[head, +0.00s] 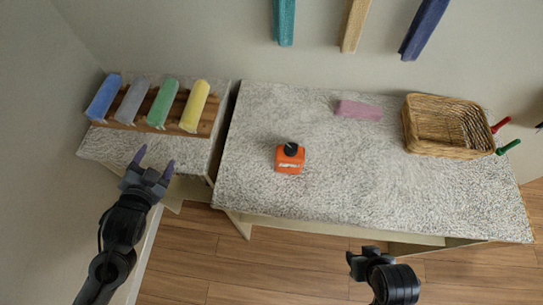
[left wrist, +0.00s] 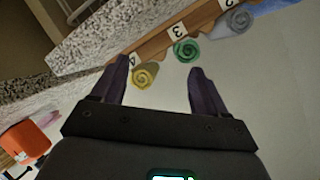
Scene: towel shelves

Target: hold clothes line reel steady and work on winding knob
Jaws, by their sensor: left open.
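The clothes line reel (head: 290,160) is an orange box with a black round winding knob (head: 291,149) on top. It sits on the speckled table, left of the middle. Part of the orange reel also shows at the lower left of the left wrist view (left wrist: 24,144). My left gripper (head: 156,158) is open and empty, over the front of the small left counter, well left of the reel. Its purple fingers (left wrist: 157,78) stand apart in the left wrist view. My right gripper (head: 362,258) is in front of the table's front edge, apart from the reel; its fingers are unclear.
The speckled table (head: 255,115) has free room around the reel. A pink folded cloth (head: 358,109) and a wicker basket (head: 412,140) stand to the right. A wooden rack (head: 215,105) holds several rolled towels on the left counter. A gap separates counter and table.

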